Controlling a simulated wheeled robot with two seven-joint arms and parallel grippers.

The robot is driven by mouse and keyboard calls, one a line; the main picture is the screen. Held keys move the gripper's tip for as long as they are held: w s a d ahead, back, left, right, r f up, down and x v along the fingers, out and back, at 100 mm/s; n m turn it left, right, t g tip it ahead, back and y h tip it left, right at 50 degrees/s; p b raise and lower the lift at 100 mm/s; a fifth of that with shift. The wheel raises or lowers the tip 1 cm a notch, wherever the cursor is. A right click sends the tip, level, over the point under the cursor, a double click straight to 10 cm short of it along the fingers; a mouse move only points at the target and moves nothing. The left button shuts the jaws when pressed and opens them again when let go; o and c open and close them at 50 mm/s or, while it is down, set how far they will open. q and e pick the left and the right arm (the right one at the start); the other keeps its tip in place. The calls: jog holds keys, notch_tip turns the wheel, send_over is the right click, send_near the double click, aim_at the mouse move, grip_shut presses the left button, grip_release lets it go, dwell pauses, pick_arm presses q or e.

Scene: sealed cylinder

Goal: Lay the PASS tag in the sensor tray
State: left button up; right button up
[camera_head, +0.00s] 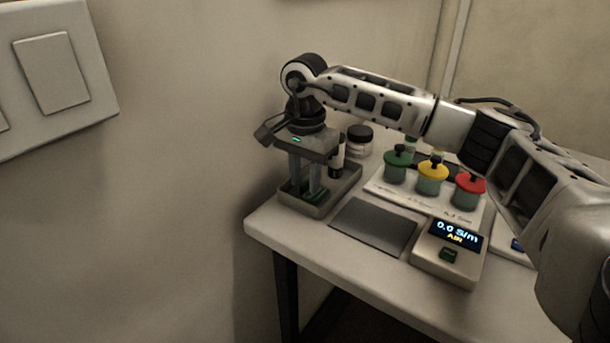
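My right gripper (305,192) points down into a small grey open-topped tray (343,194) at the table's left corner. Its two fingers are apart, with their tips low inside the tray. A small green piece (315,196), which may be the PASS tag, shows at the fingertips; no lettering is readable. The fingers partly hide it, and I cannot tell whether they are clamped on it or only around it. A dark vial with a white part (337,158) stands beside the gripper. My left gripper is not in view.
A white rack holds green (397,166), yellow (432,174) and red-lidded (468,189) jars. A dark-lidded jar (359,141) stands behind. A meter (455,246) reads "0.0 S/m AIR". A dark flat panel (373,226) lies in front of the rack. The wall is close on the left.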

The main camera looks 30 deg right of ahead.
aim_at(305, 183)
jog(key=shift+r, duration=0.55)
notch_tip(305, 183, up, 11)
jog(key=shift+b, duration=0.3)
jog(key=shift+r, duration=0.15)
